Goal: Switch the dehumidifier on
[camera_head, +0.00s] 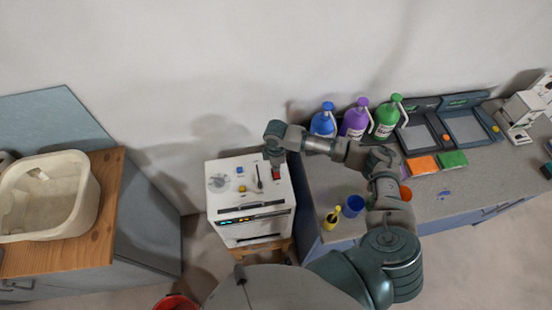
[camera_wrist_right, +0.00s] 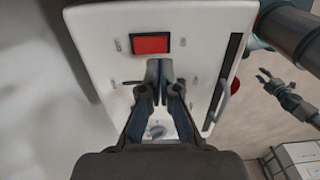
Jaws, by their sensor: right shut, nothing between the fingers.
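The dehumidifier (camera_head: 250,228) is a white box with controls on its top and a lit strip on its front. A red rocker switch (camera_wrist_right: 151,43) in a dark frame is on its top panel. It also shows just below the gripper in the head view (camera_head: 278,176). My right gripper (camera_wrist_right: 158,85) points down at the panel, shut and empty, with its fingertips beside the switch and apart from it in the picture. Whether they touch the panel I cannot tell. My left gripper (camera_wrist_right: 270,84) shows small at the right of the wrist view; its jaws are unclear.
A round dial (camera_wrist_right: 157,131), blue and yellow buttons and a black lever share the top panel. To the right, a grey counter (camera_head: 325,190) holds bottles, cups and trays. To the left, a wooden top (camera_head: 100,245) holds a cream tub (camera_head: 85,205).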

